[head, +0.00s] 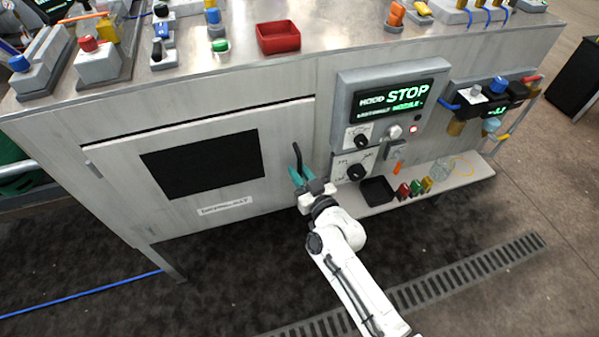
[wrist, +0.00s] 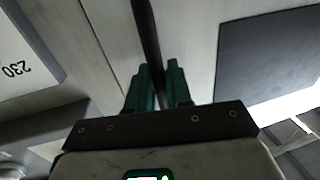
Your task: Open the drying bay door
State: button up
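The drying bay door (head: 220,190) is the pale panel on the bench front, with a dark window (head: 205,157) and a small label. It looks closed in its frame. Its handle, a dark upright bar (wrist: 147,28), stands near the door's right side and shows in the wrist view. My gripper (head: 298,167) is at this handle, and its green fingers (wrist: 160,85) lie on both sides of the bar. They look shut on it, with the bar almost filling the space between them. In the head view the fingers hide much of the handle.
Right of the door is a control panel (head: 395,93) with a green "STOP" display and knobs. A low shelf (head: 455,180) below it holds a black tray (head: 378,190) and several small coloured items. A red bin (head: 278,38) stands on the benchtop. The floor before the door looks clear.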

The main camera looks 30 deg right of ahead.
grip_shut()
jog(key=shift+s+p, duration=0.15)
jog(key=shift+p, duration=0.15)
